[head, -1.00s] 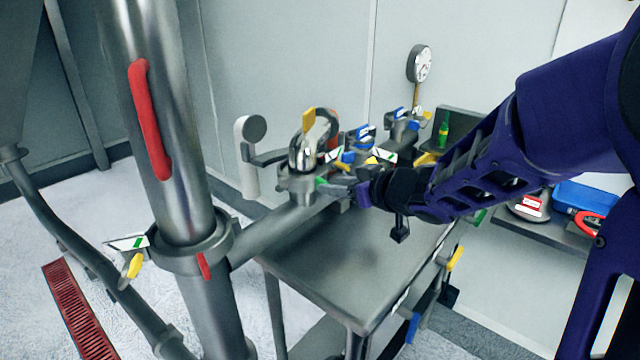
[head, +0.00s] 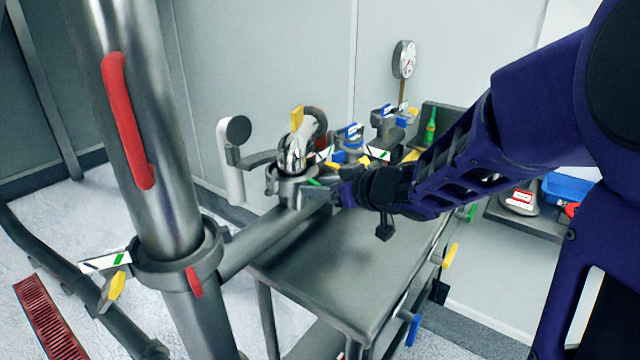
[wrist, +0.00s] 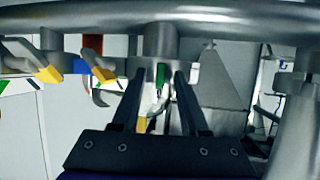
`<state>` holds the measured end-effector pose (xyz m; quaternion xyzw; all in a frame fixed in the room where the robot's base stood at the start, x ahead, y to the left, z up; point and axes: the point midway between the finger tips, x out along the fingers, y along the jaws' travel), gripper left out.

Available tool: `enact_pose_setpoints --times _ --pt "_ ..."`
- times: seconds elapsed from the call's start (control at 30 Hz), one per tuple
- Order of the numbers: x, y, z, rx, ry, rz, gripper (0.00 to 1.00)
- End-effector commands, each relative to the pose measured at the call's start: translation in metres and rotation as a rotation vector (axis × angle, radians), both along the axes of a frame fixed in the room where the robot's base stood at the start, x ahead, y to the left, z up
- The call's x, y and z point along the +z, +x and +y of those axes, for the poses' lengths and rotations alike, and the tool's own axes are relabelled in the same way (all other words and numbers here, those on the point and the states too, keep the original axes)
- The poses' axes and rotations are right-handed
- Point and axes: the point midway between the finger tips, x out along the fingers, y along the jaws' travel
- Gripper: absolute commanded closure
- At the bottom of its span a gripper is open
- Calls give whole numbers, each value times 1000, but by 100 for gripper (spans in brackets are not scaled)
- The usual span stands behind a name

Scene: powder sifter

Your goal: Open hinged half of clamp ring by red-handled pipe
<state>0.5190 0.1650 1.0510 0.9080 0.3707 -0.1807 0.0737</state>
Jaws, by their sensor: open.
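The steel pipe with the red handle (head: 128,120) stands upright at the left in the head view. The clamp ring (head: 178,262) goes around it at the side-pipe joint, with a red tab (head: 194,282) at its front. A white-and-green tag (head: 105,262) and a yellow knob (head: 116,286) stick out to its left; I cannot tell whether its hinged half is loose. My gripper (head: 322,189) is well to the right of this ring, close to another clamp fitting above the table. In the wrist view the open fingers (wrist: 158,85) straddle a small green piece, with no visible grip on it.
A steel table (head: 345,260) stands below my gripper, with yellow and blue handles on its right side. A side pipe (head: 275,240) runs from the ring toward the fittings. A gauge (head: 404,60) stands behind. Floor around the pipe holds a red grate (head: 45,318).

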Motion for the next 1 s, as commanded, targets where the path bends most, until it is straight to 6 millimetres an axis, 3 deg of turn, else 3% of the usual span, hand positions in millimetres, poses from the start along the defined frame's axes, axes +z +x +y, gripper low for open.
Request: enact_pose_setpoints --times 0.03,0.27,1.0 --pt "0 0 0 0 0 0 58" --pt "0 0 0 0 0 0 99" --pt "0 0 0 0 1 -1 100"
